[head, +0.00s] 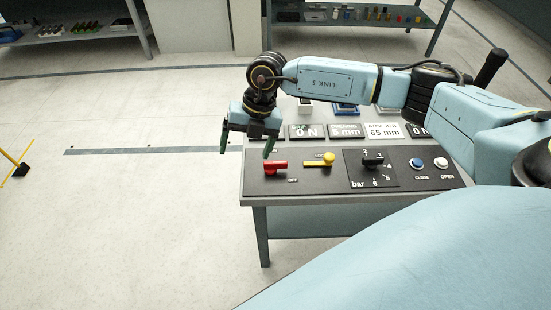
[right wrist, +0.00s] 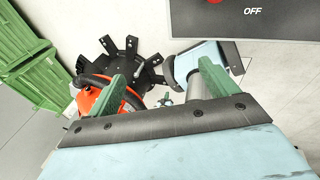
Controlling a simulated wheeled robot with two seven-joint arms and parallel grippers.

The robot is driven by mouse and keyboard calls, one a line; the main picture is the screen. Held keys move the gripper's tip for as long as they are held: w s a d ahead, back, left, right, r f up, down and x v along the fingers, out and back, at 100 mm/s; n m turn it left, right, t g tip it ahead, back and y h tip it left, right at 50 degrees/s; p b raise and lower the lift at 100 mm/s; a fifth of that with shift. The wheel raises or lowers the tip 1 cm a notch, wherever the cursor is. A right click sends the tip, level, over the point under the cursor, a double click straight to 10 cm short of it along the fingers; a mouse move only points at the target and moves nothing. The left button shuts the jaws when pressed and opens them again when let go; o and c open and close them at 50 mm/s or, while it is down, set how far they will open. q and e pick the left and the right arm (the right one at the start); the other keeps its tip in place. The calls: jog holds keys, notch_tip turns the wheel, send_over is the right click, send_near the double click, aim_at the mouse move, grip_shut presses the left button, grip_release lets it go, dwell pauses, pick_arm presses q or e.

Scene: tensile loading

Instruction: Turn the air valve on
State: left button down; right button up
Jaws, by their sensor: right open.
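The air valve with its red handle (head: 276,166) sits at the left end of the dark control panel (head: 335,181). The handle lies sideways, with the word OFF just below its right end. In the right wrist view only a sliver of red shows at the top edge, near the OFF label (right wrist: 252,11). My right gripper (head: 246,150) points down above the panel's left edge, up and left of the handle. Its green fingers are apart with nothing between them; they also show in the right wrist view (right wrist: 168,80). My left gripper is not in view.
Right of the valve are a yellow lever (head: 321,160), a black pressure knob (head: 373,161), a blue CLOSE button (head: 416,163) and a white OPEN button (head: 441,163). Display plates (head: 345,131) stand behind. Green crates (right wrist: 25,60) show in the wrist view.

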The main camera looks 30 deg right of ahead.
aim_at(275, 162)
jog(key=w+d+r+m+h, duration=0.1)
jog(key=d+h, duration=0.3)
jog(key=d, duration=0.5)
notch_tip(275, 162, down, 13)
jog(key=shift+a+b, duration=0.1)
jog(key=shift+b, duration=0.55)
jog(key=c, duration=1)
